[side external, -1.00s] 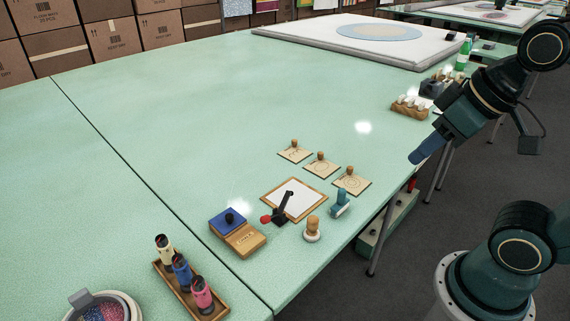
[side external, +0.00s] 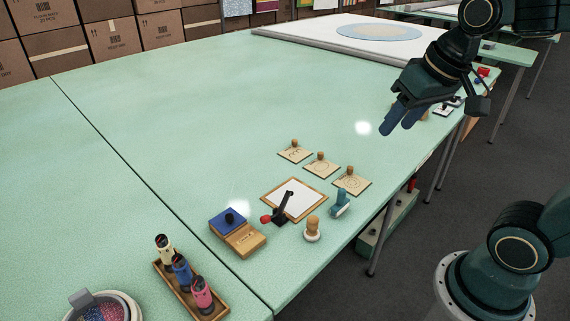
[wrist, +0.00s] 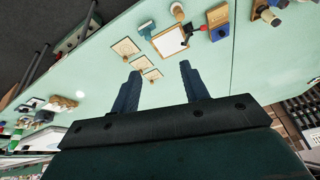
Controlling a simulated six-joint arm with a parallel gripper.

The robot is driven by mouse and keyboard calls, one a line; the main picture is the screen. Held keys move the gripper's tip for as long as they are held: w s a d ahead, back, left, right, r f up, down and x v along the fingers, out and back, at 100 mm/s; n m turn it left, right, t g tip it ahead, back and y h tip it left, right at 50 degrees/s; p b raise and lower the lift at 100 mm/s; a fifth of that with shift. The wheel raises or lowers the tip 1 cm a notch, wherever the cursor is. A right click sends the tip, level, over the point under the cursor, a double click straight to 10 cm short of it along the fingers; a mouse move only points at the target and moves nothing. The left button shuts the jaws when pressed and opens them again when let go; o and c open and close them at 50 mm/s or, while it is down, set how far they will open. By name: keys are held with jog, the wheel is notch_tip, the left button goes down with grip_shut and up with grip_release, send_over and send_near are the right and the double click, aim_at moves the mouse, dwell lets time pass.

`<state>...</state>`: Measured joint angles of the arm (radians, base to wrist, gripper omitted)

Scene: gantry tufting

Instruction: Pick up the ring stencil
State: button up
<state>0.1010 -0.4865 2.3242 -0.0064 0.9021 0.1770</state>
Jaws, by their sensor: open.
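Three square wooden stencils with knobs lie in a slanting row on the green table. The nearest (side external: 359,186) bears a round marking, and it also shows in the wrist view (wrist: 122,48). The middle one (side external: 314,169) also seems to bear a round marking; it shows in the wrist view too (wrist: 137,65). The far one (side external: 288,156) has a wavy line. I cannot tell for sure which round one is the ring stencil. My gripper (side external: 398,127) is open and empty, above the table's right side, up and right of the stencils.
A framed white board (side external: 305,203) with a black-handled tool lies beside the stencils. A blue stamp (side external: 340,205), a round wooden stamp (side external: 312,232) and a blue-topped wooden box (side external: 243,238) stand near. A bottle tray (side external: 212,306) is at front left. The table's middle is clear.

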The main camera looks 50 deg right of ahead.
jog(key=w+d+f+m+g, duration=0.1)
jog(key=w+d+m, duration=0.35)
jog(key=w, duration=0.35)
jog(key=m+g, duration=0.3)
jog(key=m, duration=0.5)
send_over(351, 167)
notch_tip(351, 167, down, 16)
jog(key=shift+d+f+m, duration=0.15)
jog(key=shift+f+m, duration=0.1)
jog(key=shift+f, duration=0.2)
jog(key=shift+w+f, duration=0.15)
jog(key=shift+f, duration=4.15)
jog(key=shift+f, duration=0.1)
notch_tip(351, 167, down, 4)
jog(key=shift+r, duration=0.25)
jog(key=shift+f, duration=0.75)
